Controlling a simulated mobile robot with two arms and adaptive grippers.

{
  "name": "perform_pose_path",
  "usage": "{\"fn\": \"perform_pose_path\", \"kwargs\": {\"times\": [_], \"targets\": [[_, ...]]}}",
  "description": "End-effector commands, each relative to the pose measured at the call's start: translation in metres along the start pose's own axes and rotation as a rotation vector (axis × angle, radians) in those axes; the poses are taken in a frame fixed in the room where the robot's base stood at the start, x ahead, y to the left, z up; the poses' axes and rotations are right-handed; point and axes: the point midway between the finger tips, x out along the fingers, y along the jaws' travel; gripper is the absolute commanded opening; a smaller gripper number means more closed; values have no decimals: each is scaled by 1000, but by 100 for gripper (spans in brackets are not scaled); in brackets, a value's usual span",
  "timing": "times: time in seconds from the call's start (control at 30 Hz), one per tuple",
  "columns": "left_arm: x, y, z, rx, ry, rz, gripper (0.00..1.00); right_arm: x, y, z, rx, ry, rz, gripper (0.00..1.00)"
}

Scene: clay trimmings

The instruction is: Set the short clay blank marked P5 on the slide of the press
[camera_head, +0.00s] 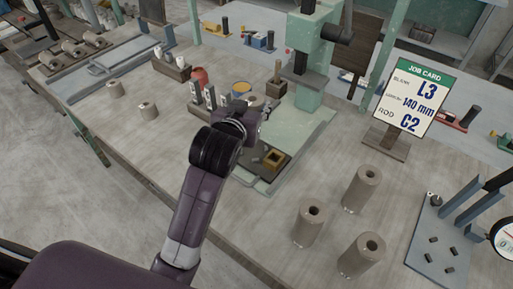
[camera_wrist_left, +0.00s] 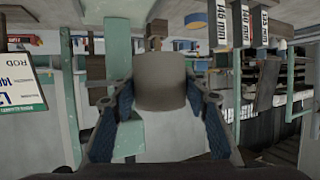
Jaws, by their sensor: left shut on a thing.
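My left gripper (camera_head: 240,118) is over the work table beside the green press (camera_head: 312,60). In the left wrist view, its blue-padded fingers (camera_wrist_left: 160,115) are on both sides of a short grey clay blank (camera_wrist_left: 160,82), shut on it. No P5 mark is readable on the blank. The press stands on a pale green base plate (camera_head: 305,122). A dark recess with a square brass-coloured piece (camera_head: 274,159) lies at the plate's near end; I cannot tell for sure which part is the slide. My arm hides part of this area. My right gripper is not in view.
Several tall clay cylinders (camera_head: 361,188) stand at the front right. A job card (camera_head: 412,98) reads L3, 140 mm, C2. A gauge stand (camera_head: 440,235) is at the right edge. The table between is clear.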

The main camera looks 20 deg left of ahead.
Motion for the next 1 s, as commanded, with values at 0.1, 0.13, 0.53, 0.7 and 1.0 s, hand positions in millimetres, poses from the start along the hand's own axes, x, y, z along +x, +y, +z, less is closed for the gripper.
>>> {"fn": "perform_pose_path", "kwargs": {"times": [0.1, 0.13, 0.53, 0.7, 1.0], "targets": [[13, 0, 34, 4, -5, 0, 10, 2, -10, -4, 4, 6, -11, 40], [16, 0, 41, 3, -4, 0, 10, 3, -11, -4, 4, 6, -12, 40], [40, 0, 96, 0, 4, 1, 10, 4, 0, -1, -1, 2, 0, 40], [50, 0, 120, 1, 0, 0, 10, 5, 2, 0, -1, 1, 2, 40], [55, 0, 133, 0, 5, 1, 10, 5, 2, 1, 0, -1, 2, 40]]}}
